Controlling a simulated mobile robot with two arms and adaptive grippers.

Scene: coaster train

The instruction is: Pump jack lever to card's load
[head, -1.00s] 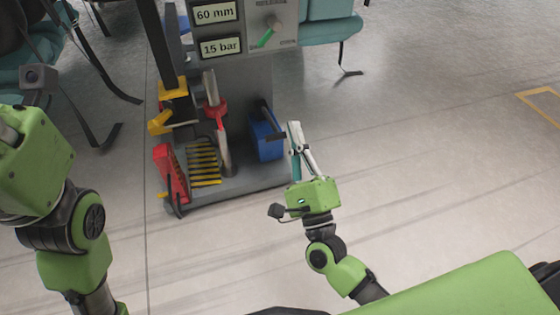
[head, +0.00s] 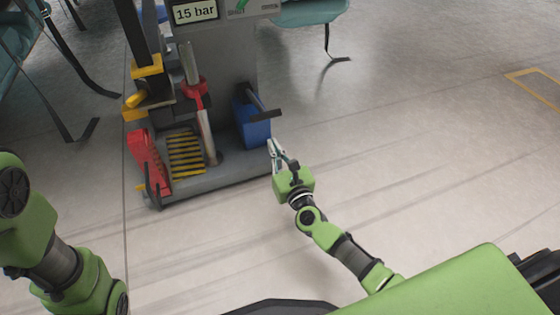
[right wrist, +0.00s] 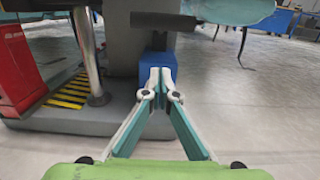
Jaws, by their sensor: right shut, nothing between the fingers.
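The jack lever (head: 257,99) is a dark stem with a black cross handle. It rises from the blue pump box (head: 255,133) on the right side of the grey machine. My right gripper (head: 273,145) is just right of the blue box and below the handle; its fingers are shut and empty. In the right wrist view, the shut fingertips (right wrist: 160,76) overlap the blue box, and the black handle (right wrist: 163,21) crosses above them, apart from them. A display (head: 195,12) reads "15 bar". No load card is readable. My left arm is at the left edge; its gripper is out of frame.
A grey base (head: 226,176) carries a red part (head: 148,160), a yellow-black striped plate (head: 186,153) and a metal post with a red collar (head: 196,95). A teal seat (head: 310,12) with a hanging strap is behind. Floor to the right is clear.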

